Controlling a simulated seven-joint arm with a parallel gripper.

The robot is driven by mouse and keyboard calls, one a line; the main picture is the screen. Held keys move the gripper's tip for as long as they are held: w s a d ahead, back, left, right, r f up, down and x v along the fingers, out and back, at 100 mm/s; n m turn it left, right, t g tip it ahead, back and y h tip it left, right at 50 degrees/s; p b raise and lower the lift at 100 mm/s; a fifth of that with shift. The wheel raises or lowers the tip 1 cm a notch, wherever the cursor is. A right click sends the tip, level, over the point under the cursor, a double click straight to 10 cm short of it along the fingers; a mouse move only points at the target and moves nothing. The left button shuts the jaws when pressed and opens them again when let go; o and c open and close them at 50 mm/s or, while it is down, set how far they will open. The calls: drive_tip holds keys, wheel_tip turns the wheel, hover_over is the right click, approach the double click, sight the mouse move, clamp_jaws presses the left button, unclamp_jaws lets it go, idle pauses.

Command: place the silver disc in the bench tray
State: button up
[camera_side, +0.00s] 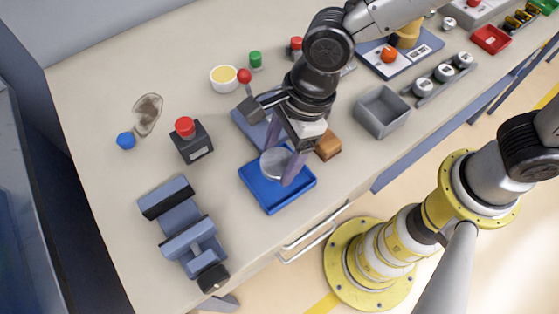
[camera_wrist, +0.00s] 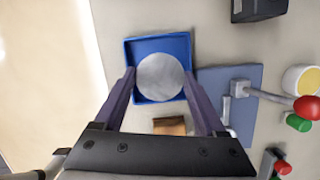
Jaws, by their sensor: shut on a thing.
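The silver disc (camera_side: 276,163) is between the fingers of my gripper (camera_side: 283,166), which is shut on it. In the wrist view the disc (camera_wrist: 161,77) shows as a round grey plate between the two fingertips (camera_wrist: 160,80). The blue bench tray (camera_side: 300,189) is a shallow square tray under the disc. In the wrist view the tray's rim (camera_wrist: 160,41) shows around the disc. The disc appears over or inside the tray; I cannot tell whether it touches the tray floor.
A brown block (camera_side: 328,146) stands close beside the tray. A blue-grey plate with a red-knobbed lever (camera_side: 244,76) is behind it. A grey bin (camera_side: 382,112) is to the right, a black red-button box (camera_side: 191,140) to the left, and a vise (camera_side: 185,232) at front left.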

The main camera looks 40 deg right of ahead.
sight(282, 160)
drive_tip(key=shift+f, duration=1.6)
drive_tip(key=shift+f, duration=0.2)
drive_tip(key=o, duration=0.8)
drive_tip(key=shift+c, duration=0.2)
drive_tip(key=shift+r, duration=0.15)
